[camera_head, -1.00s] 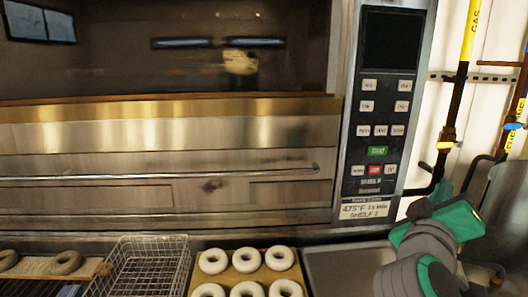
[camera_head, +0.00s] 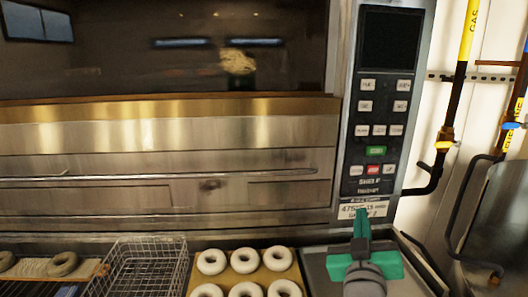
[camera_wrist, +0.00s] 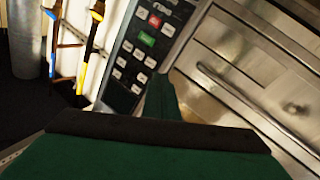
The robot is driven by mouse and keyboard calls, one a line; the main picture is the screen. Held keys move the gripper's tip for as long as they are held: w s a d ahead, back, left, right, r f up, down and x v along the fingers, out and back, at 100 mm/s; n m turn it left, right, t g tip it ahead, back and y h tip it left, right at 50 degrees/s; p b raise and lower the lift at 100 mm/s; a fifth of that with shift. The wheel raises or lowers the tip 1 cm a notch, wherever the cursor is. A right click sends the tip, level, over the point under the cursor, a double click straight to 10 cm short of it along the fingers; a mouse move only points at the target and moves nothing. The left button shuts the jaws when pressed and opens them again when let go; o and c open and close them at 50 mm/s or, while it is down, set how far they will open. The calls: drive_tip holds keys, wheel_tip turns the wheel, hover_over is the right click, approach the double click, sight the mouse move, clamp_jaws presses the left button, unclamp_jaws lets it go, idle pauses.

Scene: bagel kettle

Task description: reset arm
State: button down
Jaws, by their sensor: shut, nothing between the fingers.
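My gripper (camera_head: 362,228) is green and grey and sits at the lower right in the head view, over a grey metal tray and just in front of the lower end of the oven's control panel. Its fingers are together and point toward the oven, with nothing held. In the wrist view the closed green fingers (camera_wrist: 162,98) show at the middle, with the control panel (camera_wrist: 140,50) and the oven front (camera_wrist: 260,60) beyond them. I cannot tell the exact gap between fingertips and panel.
A wire basket (camera_head: 120,270) and a board (camera_head: 232,280) with several pale rings stand left of my gripper. A grey tray (camera_head: 318,265) lies beneath it. The oven handle (camera_head: 200,175) runs across the oven. Yellow and dark pipes (camera_head: 455,85) rise at the right.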

drive_tip(key=s+a+f+m+t+y, duration=0.1)
drive_tip(key=a+f+m+y, duration=0.15)
drive_tip(key=a+f, duration=0.95)
drive_tip(key=s+a+f+m+g, duration=0.1)
drive_tip(key=s+a+f, duration=0.2)
drive_tip(key=s+f, duration=0.35)
drive_tip(key=s+a+f+m, duration=0.1)
drive_tip(key=s+a+f, duration=0.25)
drive_tip(key=f, duration=0.65)
drive_tip(key=s+a+f+g+y, duration=0.1)
drive_tip(key=s+a+f, duration=0.1)
drive_tip(key=s+f, duration=0.4)
drive_tip(key=s+a+f+y, duration=0.1)
drive_tip(key=s+a+f, duration=0.15)
drive_tip(key=s, duration=0.65)
drive_tip(key=s+f+n+g+y, duration=0.1)
drive_tip(key=s+n, duration=0.3)
drive_tip(key=s, duration=1)
drive_tip(key=shift+s+d+f+g, duration=0.35)
drive_tip(key=shift+d+f, duration=0.1)
drive_tip(key=shift+f, duration=0.35)
drive_tip(key=shift+a+y, duration=0.1)
drive_tip(key=shift+y, duration=0.15)
